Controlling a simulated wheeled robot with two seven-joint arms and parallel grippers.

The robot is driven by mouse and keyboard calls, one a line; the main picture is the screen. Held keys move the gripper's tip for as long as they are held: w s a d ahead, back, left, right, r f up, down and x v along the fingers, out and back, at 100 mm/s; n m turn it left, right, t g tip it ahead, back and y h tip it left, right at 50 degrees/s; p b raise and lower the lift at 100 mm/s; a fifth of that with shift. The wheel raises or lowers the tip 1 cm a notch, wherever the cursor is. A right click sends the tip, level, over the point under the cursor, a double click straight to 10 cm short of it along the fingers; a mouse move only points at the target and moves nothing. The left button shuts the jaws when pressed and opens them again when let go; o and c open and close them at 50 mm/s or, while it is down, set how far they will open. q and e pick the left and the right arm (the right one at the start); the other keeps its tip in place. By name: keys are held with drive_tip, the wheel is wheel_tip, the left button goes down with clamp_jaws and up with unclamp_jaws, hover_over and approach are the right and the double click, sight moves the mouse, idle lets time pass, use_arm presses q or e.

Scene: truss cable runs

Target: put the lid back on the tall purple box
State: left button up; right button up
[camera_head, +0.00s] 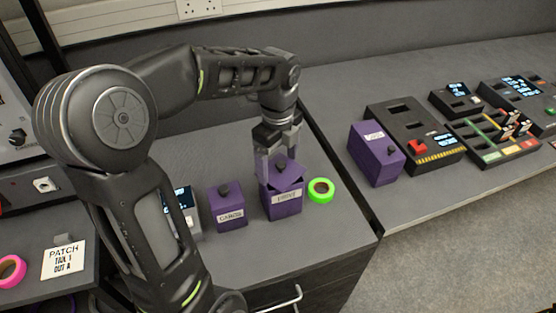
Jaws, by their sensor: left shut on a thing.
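A purple box (284,206) with a white label stands near the front right corner of the near bench top. Its purple lid (288,181) is at the box's top, tilted and turned out of line with the rim. I cannot tell how much of the lid rests on the rim. My left gripper (277,155) reaches down from above and is shut on the lid, around its dark knob. The fingers partly hide the lid's back left part. My right gripper is not in view.
A smaller lidded purple box (227,214) labelled CARDS stands to the left. A green tape roll (320,190) lies close on the right. Another purple box (374,156) stands on the right bench beside a black device (412,137). A gap separates the benches.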

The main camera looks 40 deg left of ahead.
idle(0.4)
use_arm(q)
drive_tip(key=o, duration=1.2)
drive_tip(key=shift+r+p, duration=3.05)
drive_tip(key=shift+r, duration=0.5)
drive_tip(key=shift+c, duration=0.3)
clamp_jaws()
drive_tip(key=shift+f, duration=0.25)
